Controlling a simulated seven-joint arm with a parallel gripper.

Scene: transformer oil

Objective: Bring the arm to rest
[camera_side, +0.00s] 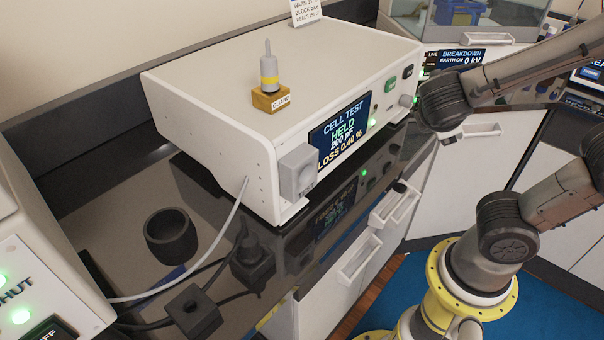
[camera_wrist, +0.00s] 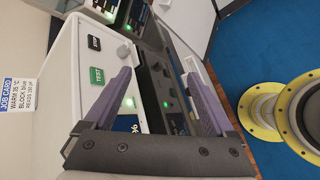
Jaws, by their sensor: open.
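My gripper (camera_wrist: 158,82) shows in the wrist view with two purple fingers spread apart and nothing visible between them. Beyond and below them are the front of the white cell tester (camera_wrist: 75,60) and the dark bench top. In the side view, my arm reaches in from the right and its dark end joint is near the tester's right front corner; the fingers cannot be made out there. The white cell tester (camera_side: 240,75) stands on the bench, its screen (camera_side: 340,132) reading "CELL TEST HELD" and "LOSS 0.40 %".
A dark round cup (camera_side: 171,237), black plugs and cables lie on the bench (camera_side: 120,230). Blue floor (camera_wrist: 270,50) is clear at right.

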